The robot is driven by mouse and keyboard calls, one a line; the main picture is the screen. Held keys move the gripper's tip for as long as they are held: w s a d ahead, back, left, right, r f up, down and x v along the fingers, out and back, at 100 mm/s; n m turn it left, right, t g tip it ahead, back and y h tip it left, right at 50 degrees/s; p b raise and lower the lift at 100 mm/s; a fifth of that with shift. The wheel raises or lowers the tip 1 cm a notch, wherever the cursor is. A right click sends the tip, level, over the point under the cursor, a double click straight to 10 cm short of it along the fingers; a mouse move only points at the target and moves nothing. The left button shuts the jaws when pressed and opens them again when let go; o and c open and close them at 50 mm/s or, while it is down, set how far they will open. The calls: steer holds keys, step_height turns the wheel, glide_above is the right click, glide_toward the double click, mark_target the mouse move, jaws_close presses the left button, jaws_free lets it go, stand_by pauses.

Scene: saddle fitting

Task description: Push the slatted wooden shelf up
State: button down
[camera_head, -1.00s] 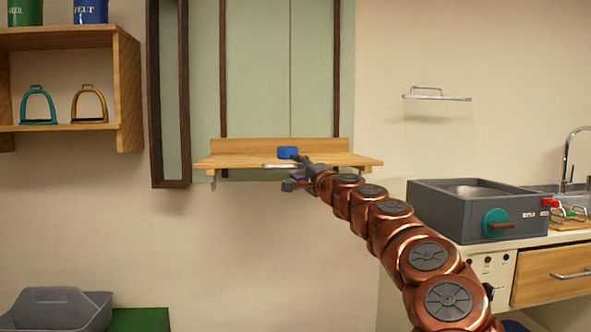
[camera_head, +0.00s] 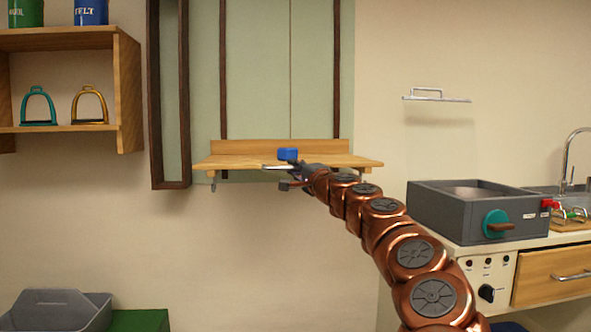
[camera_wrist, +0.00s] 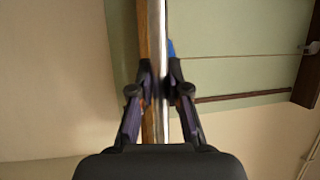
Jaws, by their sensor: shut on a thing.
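The slatted wooden shelf (camera_head: 232,161) sits level on the wall, with a raised back board and brackets beneath, in front of a pale green panel. A small blue block (camera_head: 287,154) rests on it near the middle. My gripper (camera_head: 284,177) is at the shelf's front edge. In the wrist view my gripper (camera_wrist: 159,75) has its fingers on both sides of a silver bar (camera_wrist: 158,35) along the wooden edge, shut on it. The blue block shows partly behind the bar in the wrist view (camera_wrist: 171,48). The slats cannot be made out.
Dark vertical rails (camera_head: 223,70) run above the shelf. A wall cabinet with stirrups (camera_head: 38,107) is at left. A grey machine (camera_head: 465,212) stands on the counter at right. A grey bin (camera_head: 60,308) is low at left. The wall above the shelf is clear.

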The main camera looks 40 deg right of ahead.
stand_by(0.5)
step_height(320, 180, up, 43)
steer(key=p, duration=3.3)
steer(key=shift+s, duration=0.15)
steer(key=c, duration=1.2)
jaws_free()
steer(key=shift+o, duration=0.3)
steer(key=shift+f, duration=0.2)
steer(key=v, duration=1.1)
steer(key=shift+s, duration=0.4)
